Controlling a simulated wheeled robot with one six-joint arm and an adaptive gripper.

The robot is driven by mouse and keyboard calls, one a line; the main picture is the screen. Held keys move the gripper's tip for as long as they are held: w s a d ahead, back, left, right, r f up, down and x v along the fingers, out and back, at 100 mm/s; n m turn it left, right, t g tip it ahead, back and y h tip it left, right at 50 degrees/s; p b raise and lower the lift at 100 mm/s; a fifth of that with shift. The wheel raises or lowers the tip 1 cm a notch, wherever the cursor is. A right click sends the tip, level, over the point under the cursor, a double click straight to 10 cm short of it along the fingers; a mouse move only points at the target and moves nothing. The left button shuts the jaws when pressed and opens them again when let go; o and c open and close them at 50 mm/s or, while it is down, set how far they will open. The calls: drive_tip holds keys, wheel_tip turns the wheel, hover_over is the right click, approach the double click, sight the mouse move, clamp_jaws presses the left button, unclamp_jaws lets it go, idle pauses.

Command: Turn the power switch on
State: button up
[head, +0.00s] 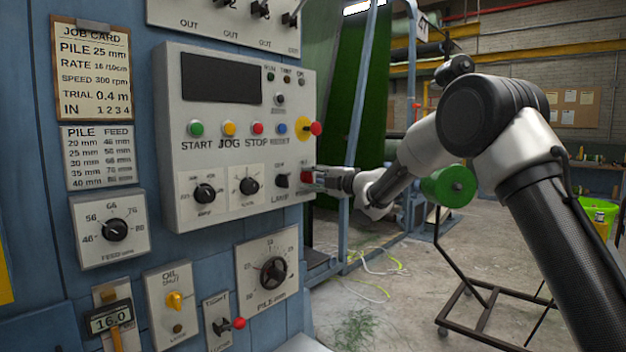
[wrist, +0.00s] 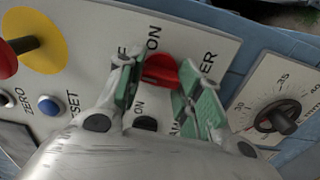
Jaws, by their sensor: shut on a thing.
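The red power switch (head: 307,177) is at the lower right of the grey control panel (head: 225,110), above a partly hidden label. In the wrist view the red switch knob (wrist: 160,70) lies between the green finger pads of my gripper (wrist: 164,88). The fingers are closed around the knob, one on each side. An ON mark shows just beyond the knob; part of the POWER label is hidden by a finger. In the head view my gripper (head: 326,179) reaches the panel from the right and covers part of the switch.
A dark lamp knob (head: 281,181) sits just left of the switch. A red emergency stop (head: 316,128) on a yellow disc juts out above it. The pile dial (head: 272,271) is below on the blue cabinet. A green roll (head: 448,186) stands behind my arm.

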drive_tip(key=m, duration=0.4)
drive_tip(key=shift+m, duration=0.3)
drive_tip(key=m, duration=0.4)
drive_tip(key=shift+f+m, duration=0.1)
drive_tip(key=shift+m, duration=0.2)
drive_tip(key=m, duration=0.4)
drive_tip(key=shift+m, duration=2)
drive_tip(key=o, duration=1)
drive_tip(key=v, duration=1.2)
